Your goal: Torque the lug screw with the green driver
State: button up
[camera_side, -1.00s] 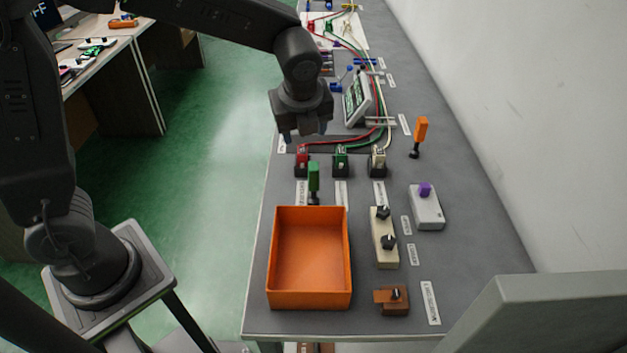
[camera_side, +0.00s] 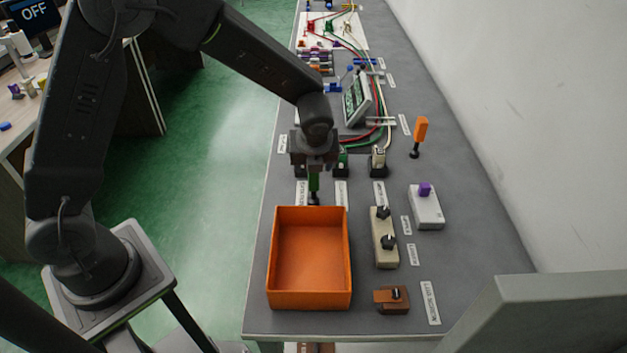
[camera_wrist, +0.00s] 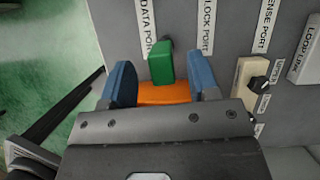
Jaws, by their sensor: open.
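The green driver (camera_side: 314,182) stands upright behind the orange bin, its green handle up on a dark shaft. In the wrist view its green handle (camera_wrist: 161,62) shows between the two blue fingertips, with a gap on each side. My gripper (camera_side: 314,166) points down just over the driver; it is open and empty in the wrist view (camera_wrist: 163,82). In the side view it partly covers the handle's top and hides most of the red terminal block.
An orange bin (camera_side: 271,258) stands in front of the driver. Green (camera_side: 341,168) and white (camera_side: 378,160) terminal blocks stand close behind. To the right are a beige knob block (camera_side: 385,252), a grey box (camera_side: 428,212), a brown fixture (camera_side: 391,300) and an orange driver (camera_side: 420,130).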

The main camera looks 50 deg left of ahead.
aim_at(314, 186)
jog(key=x, duration=0.3)
jog(key=shift+d+f, duration=0.15)
jog(key=shift+f, duration=0.15)
jog(key=c, duration=1)
